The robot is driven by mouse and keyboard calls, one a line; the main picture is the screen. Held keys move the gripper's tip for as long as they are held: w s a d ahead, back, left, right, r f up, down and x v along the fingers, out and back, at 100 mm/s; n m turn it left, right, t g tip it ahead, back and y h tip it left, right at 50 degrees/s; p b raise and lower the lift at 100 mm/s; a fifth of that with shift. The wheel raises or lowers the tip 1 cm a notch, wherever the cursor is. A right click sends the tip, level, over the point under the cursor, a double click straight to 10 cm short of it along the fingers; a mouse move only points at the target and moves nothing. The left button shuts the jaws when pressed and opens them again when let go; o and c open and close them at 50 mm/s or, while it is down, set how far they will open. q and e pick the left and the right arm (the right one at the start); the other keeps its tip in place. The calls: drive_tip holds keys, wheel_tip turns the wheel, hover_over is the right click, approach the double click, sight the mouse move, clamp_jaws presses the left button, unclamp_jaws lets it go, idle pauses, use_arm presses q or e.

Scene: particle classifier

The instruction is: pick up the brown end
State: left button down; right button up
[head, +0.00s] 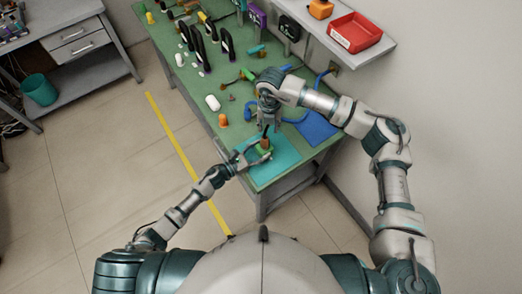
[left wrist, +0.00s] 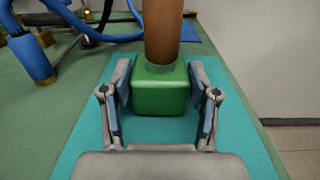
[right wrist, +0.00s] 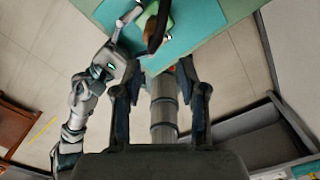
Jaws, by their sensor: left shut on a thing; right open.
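A green block (left wrist: 160,90) with an upright brown cylinder (left wrist: 162,35) rising from its top stands over the teal mat. My left gripper (left wrist: 160,70) is shut on the green block, with a finger on each side. In the head view the brown part (head: 264,144) shows just above my left gripper (head: 257,158). My right gripper (head: 266,126) is above it, pointing down, with its fingers apart.
The teal mat (head: 284,167) lies at the near end of the green table (head: 227,138). A blue mat (head: 318,128) and blue tubing are to its right. A white cylinder (head: 212,103), an orange piece (head: 222,120) and several dark tools stand farther back. A red tray (head: 355,32) sits on the wall shelf.

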drive_tip(key=shift+w+a+f, duration=0.1)
drive_tip(key=shift+w+a, duration=0.1)
drive_tip(key=shift+a, duration=0.35)
drive_tip(key=shift+s+d, duration=0.15)
drive_tip(key=shift+d, duration=0.25)
drive_tip(key=o, duration=0.4)
drive_tip(key=n, duration=0.4)
drive_tip(key=shift+a+r+n, duration=0.3)
drive_tip(key=shift+r, duration=0.1)
drive_tip(key=n, duration=1.2)
hover_over(263, 138)
drive_tip(key=f, duration=0.4)
drive_tip(key=shift+s+d+f, duration=0.15)
drive_tip(key=shift+s+f, duration=0.1)
drive_tip(key=shift+s, duration=0.15)
drive_tip(key=shift+w+f, duration=0.2)
drive_tip(key=shift+f, duration=1.3)
drive_tip(key=shift+w+f, duration=0.2)
drive_tip(key=shift+f, duration=1.25)
drive_tip(key=shift+c, duration=0.3)
